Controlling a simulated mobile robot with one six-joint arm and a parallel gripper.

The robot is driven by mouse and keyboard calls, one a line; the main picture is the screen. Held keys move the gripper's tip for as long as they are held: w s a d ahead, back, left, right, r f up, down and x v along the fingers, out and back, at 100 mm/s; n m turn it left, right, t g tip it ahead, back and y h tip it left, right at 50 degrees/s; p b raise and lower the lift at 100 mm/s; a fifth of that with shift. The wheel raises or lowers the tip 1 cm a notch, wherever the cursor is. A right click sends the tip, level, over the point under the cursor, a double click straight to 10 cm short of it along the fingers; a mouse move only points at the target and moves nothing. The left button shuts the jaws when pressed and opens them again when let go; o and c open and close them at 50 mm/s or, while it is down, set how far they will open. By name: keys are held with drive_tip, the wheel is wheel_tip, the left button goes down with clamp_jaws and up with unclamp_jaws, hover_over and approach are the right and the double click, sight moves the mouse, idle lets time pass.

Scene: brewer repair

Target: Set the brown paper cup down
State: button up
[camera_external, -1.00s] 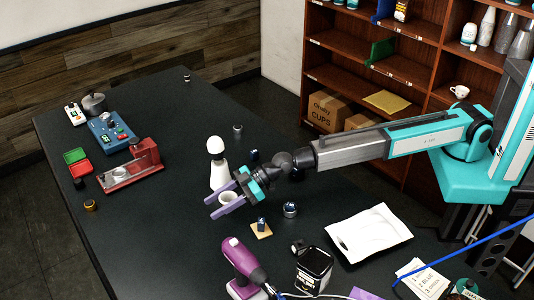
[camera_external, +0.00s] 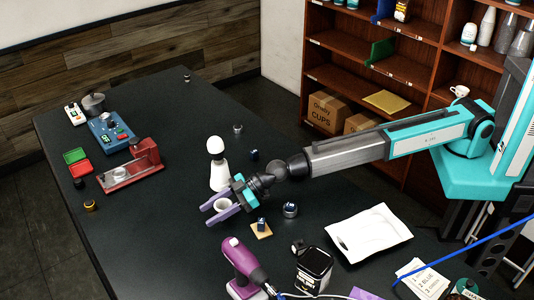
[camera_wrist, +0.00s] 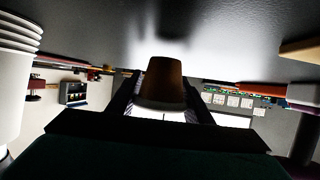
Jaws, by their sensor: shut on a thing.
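My gripper (camera_external: 213,210) has purple fingers and is shut on the brown paper cup (camera_external: 221,205), low over the dark table. The cup's round white opening faces up in the external view. In the wrist view the cup (camera_wrist: 163,85) shows brown between the two dark fingers, with its narrow end toward the dark table surface. I cannot tell whether its base touches the table (camera_external: 160,230).
A small wooden block piece (camera_external: 262,232) and a round dark knob (camera_external: 290,210) lie to the right. A purple drill (camera_external: 243,262) stands at the front.

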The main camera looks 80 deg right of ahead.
drive_tip(key=shift+f, duration=0.45)
drive_tip(key=shift+f, duration=0.2)
drive_tip(key=o, duration=1)
drive_tip(key=shift+r, duration=0.25)
drive_tip(key=shift+b+v, duration=0.45)
drive_tip(key=shift+v, duration=0.8)
drive_tip(key=shift+b+v, duration=1.4)
drive_tip(key=shift+v, duration=3.35)
drive_tip(key=shift+f, duration=0.1)
